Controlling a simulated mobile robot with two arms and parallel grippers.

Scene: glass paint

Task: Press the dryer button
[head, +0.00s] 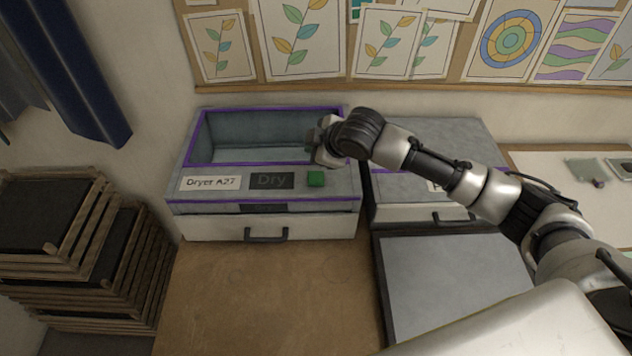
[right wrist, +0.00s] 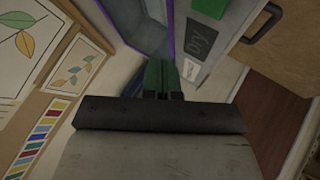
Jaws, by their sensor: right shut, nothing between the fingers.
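The dryer (head: 340,190) is a grey box with a purple-edged glass window, a label reading "Dryer A27" and a dark panel (head: 271,180) reading "Dry". Its green square button (head: 315,179) sits right of that panel on the front ledge. My right gripper (head: 318,150) is shut and empty, above and just behind the button, over the window's right side. A gap shows between gripper and button. My left gripper is out of view.
A second grey machine (head: 405,190) stands close at right, partly behind my arm. A dark-framed grey plate (head: 450,285) lies in front of it. Slatted racks (head: 110,270) are stacked at left. Pictures hang on the board behind. The brown surface (head: 280,300) before the dryer is clear.

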